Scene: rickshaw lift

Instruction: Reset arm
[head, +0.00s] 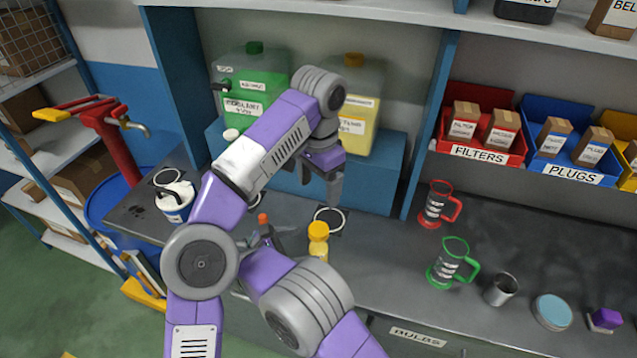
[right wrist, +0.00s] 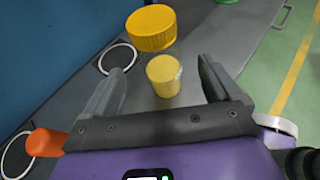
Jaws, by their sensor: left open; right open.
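My left gripper (head: 322,186) hangs open and empty above the bench, in front of the blue riser. My right gripper (head: 268,238) is low over the bench, mostly hidden behind my right arm in the head view. In the right wrist view its fingers (right wrist: 163,85) stand apart. A small yellow bottle (head: 318,252) with a yellow cap (head: 319,231) stands on the bench right of that gripper. In the right wrist view the bottle's yellow body (right wrist: 163,76) shows between the fingers, with the cap (right wrist: 151,28) beyond. Contact between fingers and bottle cannot be told.
Green (head: 254,85) and yellow (head: 355,100) jugs stand on the blue riser (head: 385,165). A white tub (head: 176,205) is at left. Red (head: 436,205) and green (head: 449,265) handled measures and a metal cup (head: 500,289) stand right. An orange-tipped item (right wrist: 45,142) is close to my right gripper.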

